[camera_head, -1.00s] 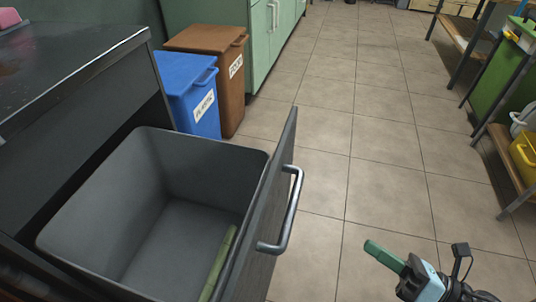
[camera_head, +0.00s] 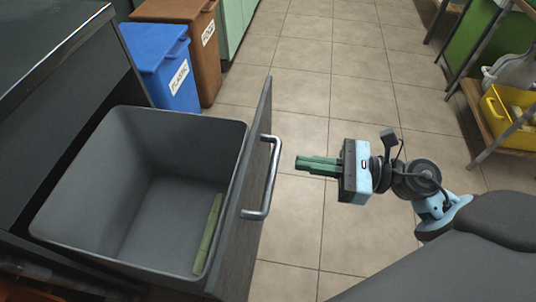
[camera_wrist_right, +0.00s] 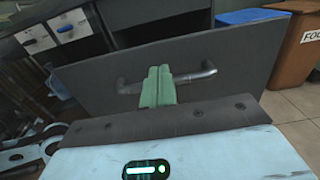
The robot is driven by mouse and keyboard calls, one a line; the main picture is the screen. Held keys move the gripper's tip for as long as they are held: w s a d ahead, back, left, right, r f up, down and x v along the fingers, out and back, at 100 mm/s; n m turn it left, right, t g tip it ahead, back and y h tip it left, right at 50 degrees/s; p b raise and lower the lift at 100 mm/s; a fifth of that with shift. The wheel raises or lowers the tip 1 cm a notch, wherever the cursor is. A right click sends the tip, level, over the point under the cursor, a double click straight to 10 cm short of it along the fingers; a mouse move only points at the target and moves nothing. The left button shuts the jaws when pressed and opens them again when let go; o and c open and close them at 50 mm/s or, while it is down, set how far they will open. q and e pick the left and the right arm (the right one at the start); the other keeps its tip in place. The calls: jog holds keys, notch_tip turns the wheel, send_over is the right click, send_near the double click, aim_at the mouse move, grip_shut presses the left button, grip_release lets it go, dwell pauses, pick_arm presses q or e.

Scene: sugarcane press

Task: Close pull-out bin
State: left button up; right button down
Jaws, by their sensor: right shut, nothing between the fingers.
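The pull-out bin (camera_head: 140,165) stands open, drawn out of a dark cabinet. It is a grey tub with a green cane piece (camera_head: 208,232) lying inside. Its dark front panel (camera_head: 238,262) carries a metal bar handle (camera_head: 268,180). My right gripper (camera_head: 298,163) is shut and empty, its green fingers pointing left toward the handle, with a gap between. In the right wrist view the shut fingers (camera_wrist_right: 158,86) overlap the middle of the handle (camera_wrist_right: 198,76), in front of the panel (camera_wrist_right: 240,75). My left gripper is not in view.
A blue plastic bin (camera_head: 160,70) and a brown food bin (camera_head: 188,30) stand behind the open bin. The tiled floor (camera_head: 325,75) right of the panel is clear. A shelf with a yellow crate (camera_head: 497,112) stands at the far right.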

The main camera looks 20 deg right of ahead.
aim_at(252, 155)
jog(key=x, duration=0.7)
jog(key=shift+w+a, duration=0.25)
jog(key=shift+a, duration=0.15)
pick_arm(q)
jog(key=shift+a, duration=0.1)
pick_arm(e)
jog(key=shift+w+a, duration=0.1)
